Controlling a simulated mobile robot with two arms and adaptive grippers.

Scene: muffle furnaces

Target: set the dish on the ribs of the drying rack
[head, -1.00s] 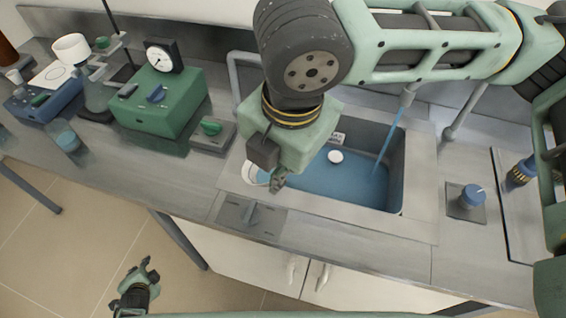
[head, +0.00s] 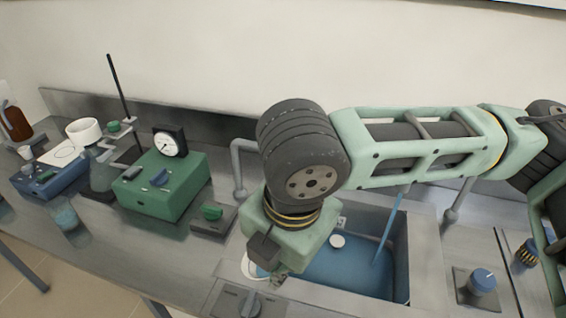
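A white round rim, which looks like the dish (head: 248,266), shows at the left edge of the sink, partly hidden behind my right gripper. My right gripper (head: 279,279) points down over the sink's front left corner, beside the dish. Its fingers are small and mostly covered by the wrist, so I cannot tell whether they are open or hold the dish. My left gripper is out of view. I cannot make out a drying rack with ribs.

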